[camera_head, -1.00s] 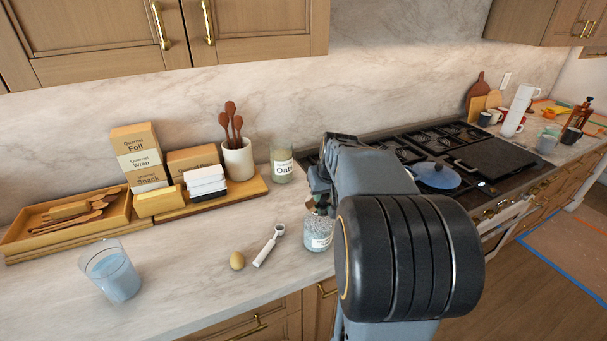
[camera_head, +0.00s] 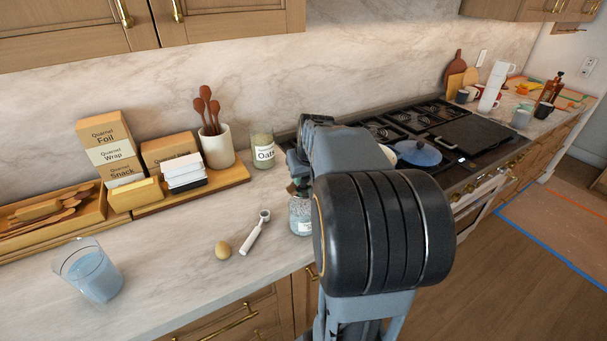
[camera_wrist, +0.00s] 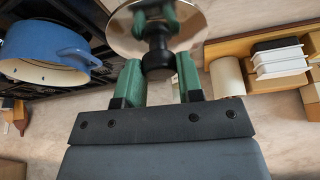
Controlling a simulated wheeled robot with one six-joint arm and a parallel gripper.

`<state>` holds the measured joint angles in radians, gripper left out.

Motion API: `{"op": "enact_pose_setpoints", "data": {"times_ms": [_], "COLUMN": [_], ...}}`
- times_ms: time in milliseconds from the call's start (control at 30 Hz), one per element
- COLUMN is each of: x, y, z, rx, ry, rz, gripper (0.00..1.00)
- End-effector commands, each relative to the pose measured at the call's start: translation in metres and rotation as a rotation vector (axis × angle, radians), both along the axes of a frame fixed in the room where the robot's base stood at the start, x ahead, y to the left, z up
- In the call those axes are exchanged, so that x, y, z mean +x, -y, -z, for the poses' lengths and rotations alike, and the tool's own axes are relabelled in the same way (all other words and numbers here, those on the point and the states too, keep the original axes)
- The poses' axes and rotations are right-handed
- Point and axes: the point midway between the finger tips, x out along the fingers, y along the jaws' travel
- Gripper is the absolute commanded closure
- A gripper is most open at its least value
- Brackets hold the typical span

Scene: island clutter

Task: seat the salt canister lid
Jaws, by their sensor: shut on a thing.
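The salt canister (camera_head: 300,222) is a short clear jar with pale speckled contents and a label, upright near the counter's front edge. My arm partly covers its right side. My gripper (camera_head: 297,187) is just above its top. In the wrist view my gripper (camera_wrist: 159,74) has its two green fingers on either side of a black knob, shut on it. The knob belongs to a shiny round metal lid (camera_wrist: 190,28). The lid's contact with the canister rim is hidden, so I cannot tell whether it rests there.
A white-handled scoop (camera_head: 255,232) and an egg (camera_head: 223,249) lie left of the canister. An oats jar (camera_head: 263,148) and utensil crock (camera_head: 216,148) stand behind. A glass of blue liquid (camera_head: 92,274) stands front left. A blue pot (camera_head: 417,155) is on the stove.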

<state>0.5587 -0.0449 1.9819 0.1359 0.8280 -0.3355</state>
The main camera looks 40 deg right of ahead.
Motion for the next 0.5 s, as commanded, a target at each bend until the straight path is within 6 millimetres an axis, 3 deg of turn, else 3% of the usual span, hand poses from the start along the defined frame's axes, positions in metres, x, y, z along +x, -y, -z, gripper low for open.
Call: {"op": "enact_pose_setpoints", "data": {"times_ms": [500], "x": [0.000], "y": [0.000], "z": [0.044], "rx": [0.000], "ry": [0.000], "rz": [0.001], "gripper": [0.90]}}
